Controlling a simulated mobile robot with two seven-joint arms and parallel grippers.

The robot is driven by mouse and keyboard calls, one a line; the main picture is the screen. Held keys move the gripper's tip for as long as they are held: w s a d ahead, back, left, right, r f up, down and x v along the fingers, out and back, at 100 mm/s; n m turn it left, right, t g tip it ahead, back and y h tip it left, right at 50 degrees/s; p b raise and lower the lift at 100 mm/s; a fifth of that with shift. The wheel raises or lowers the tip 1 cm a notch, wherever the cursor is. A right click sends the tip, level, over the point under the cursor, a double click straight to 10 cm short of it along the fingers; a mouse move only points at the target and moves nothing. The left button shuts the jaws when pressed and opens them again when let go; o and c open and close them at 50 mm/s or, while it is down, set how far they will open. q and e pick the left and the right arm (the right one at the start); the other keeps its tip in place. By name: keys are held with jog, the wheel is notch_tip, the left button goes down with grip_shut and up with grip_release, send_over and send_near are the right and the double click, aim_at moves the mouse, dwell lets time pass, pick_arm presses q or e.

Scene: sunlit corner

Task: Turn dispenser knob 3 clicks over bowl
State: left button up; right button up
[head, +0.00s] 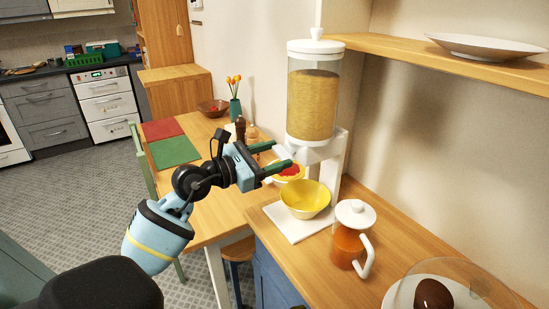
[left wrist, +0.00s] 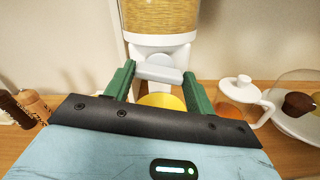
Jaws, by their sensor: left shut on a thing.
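The dispenser (head: 313,105) is a clear cylinder of tan grain with a white lid, on a white stand; its lower end also shows in the left wrist view (left wrist: 160,18). My left gripper (head: 283,155) is at the front of the dispenser, under the cylinder. In the left wrist view its green fingers (left wrist: 158,84) are shut on the pale knob (left wrist: 160,71), one on each side. The knob's turn angle is hard to read. A yellow bowl (head: 305,200) stands upright on the dispenser's white base (head: 282,222), below the knob. My right gripper is out of view.
A glass jug (head: 348,243) of amber liquid with a white lid stands right of the bowl. A glass-domed plate (head: 398,293) is nearer. A shelf (head: 400,50) holds a plate (head: 485,45). Behind the gripper, a table has mills (head: 240,128), a vase (head: 235,108) and another bowl (head: 289,173).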

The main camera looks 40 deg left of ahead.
pick_arm(q)
jog(key=m, duration=0.1)
jog(key=m+b, duration=0.1)
jog(key=m, duration=0.1)
jog(key=m+b, duration=0.1)
jog(key=shift+f+m, duration=0.3)
jog(key=m+b, duration=0.4)
jog(key=shift+d+m, duration=0.1)
jog(key=shift+m, duration=0.2)
jog(key=m+b, duration=0.2)
jog(key=b, duration=0.1)
jog(key=shift+f+m, duration=0.1)
jog(key=shift+m, duration=0.2)
jog(key=shift+m+b, duration=1)
jog(key=shift+b, duration=0.2)
jog(key=shift+r+m+b, duration=0.2)
jog(key=shift+m+b, duration=0.5)
jog(key=shift+b, duration=0.05)
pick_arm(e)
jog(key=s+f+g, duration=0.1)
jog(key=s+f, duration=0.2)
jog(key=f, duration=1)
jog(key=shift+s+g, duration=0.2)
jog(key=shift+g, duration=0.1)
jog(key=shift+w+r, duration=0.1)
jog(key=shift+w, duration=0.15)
pick_arm(q)
jog(key=o, duration=1)
jog(key=shift+s, duration=0.1)
